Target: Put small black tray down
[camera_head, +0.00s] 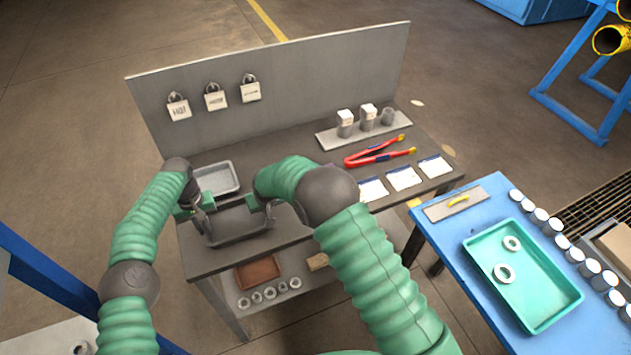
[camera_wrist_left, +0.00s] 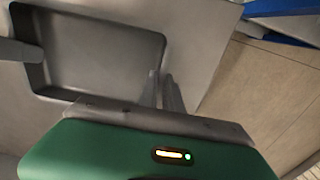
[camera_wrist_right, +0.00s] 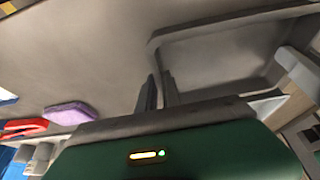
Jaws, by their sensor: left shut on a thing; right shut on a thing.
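The small black tray (camera_head: 238,226) is at the front left of the grey workbench, level and seemingly empty. I cannot tell whether it rests on the bench top or hangs just above it. My left gripper (camera_head: 204,208) is shut on its left rim, and the left wrist view shows the tray (camera_wrist_left: 95,55) beside the fingers (camera_wrist_left: 163,88). My right gripper (camera_head: 266,208) is shut on its right rim. The right wrist view shows the tray (camera_wrist_right: 215,55) beside the fingers (camera_wrist_right: 160,90). My arms partly hide the tray's ends.
A second tray (camera_head: 217,179) with a grey inside lies just behind. Red tongs (camera_head: 378,153), white cards (camera_head: 404,178) and a plate with cups (camera_head: 366,124) are further right. The back panel (camera_head: 290,85) carries padlocks. A blue table (camera_head: 500,235) holds a green tray (camera_head: 522,277).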

